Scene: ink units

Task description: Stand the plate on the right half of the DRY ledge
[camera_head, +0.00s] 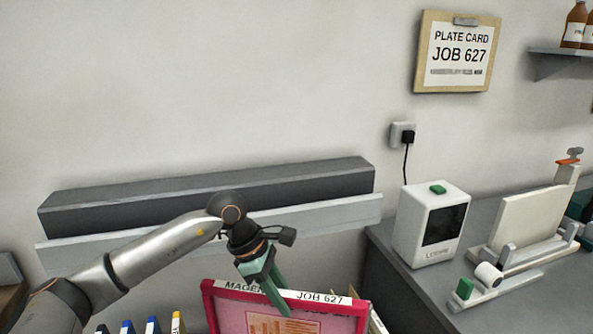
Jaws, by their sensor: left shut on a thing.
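The plate (232,317) has a magenta-red frame and a pink face, with a white top strip reading "MAGE..." and "JOB 627". It is at the bottom centre, and its lower part is cut off by the picture edge. My left gripper (277,296) has green fingers and is shut on the plate's top edge. A long dark grey ledge (215,188) with a pale front strip (325,212) runs along the wall behind my left arm. No DRY lettering shows on it. The plate is in front of and below this ledge's right half. My right gripper is out of view.
The ledge top looks empty. A grey bench on the right holds a white device (418,240) and a stand with a pale panel (530,218). Coloured tabs (152,326) line the bottom left. A "PLATE CARD JOB 627" board (457,52) hangs on the wall.

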